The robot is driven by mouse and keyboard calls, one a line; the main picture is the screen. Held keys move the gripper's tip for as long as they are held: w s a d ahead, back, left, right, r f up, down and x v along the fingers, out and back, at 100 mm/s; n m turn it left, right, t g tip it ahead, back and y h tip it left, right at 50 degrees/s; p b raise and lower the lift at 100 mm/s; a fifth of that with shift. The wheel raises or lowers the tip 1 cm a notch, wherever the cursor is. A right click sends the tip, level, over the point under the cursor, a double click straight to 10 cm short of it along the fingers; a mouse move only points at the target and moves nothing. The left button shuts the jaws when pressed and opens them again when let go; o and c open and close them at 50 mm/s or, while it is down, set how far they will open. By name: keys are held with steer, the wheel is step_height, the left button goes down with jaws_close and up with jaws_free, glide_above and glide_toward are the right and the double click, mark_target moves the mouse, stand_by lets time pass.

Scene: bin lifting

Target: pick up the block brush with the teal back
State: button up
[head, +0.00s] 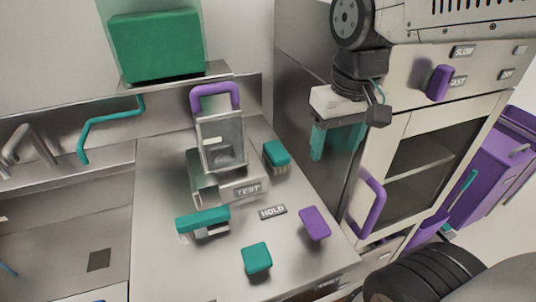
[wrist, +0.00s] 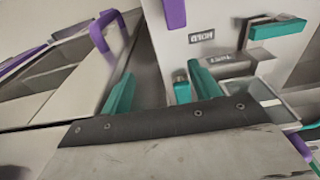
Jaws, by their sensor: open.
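The block brush with the teal back (head: 277,153) stands on the steel counter, right of the grey TEST fixture, with pale bristles under its teal top. In the wrist view the brush (wrist: 182,86) shows small, beside the inner side of the right finger and partly hidden by the gripper. My gripper (head: 338,142) is open and empty, with teal fingers pointing down. In the head view it hangs right of the brush and higher, near the oven front. In the wrist view the gripper (wrist: 160,76) has a wide gap between its fingers.
The TEST fixture (head: 228,185) with a purple handle (head: 215,95) stands close left of the brush. A teal-topped tool (head: 203,220), a purple block (head: 315,223) and a teal block (head: 257,258) are nearer the front. An oven door with a purple handle (head: 371,204) is at right.

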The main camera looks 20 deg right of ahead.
steer(key=w+a+f, duration=0.2)
steer(key=w+f, duration=0.1)
steer(key=w, duration=0.8)
steer(key=g, duration=0.1)
glide_above(276, 149)
steer(key=f, duration=0.5)
steer(key=shift+d, duration=0.25)
steer(key=shift+w+f, duration=0.15)
steer(key=shift+f, duration=0.2)
steer(key=f, duration=0.7)
steer(key=shift+a+f, duration=0.15)
steer(key=shift+a, duration=0.05)
steer(key=c, duration=0.8)
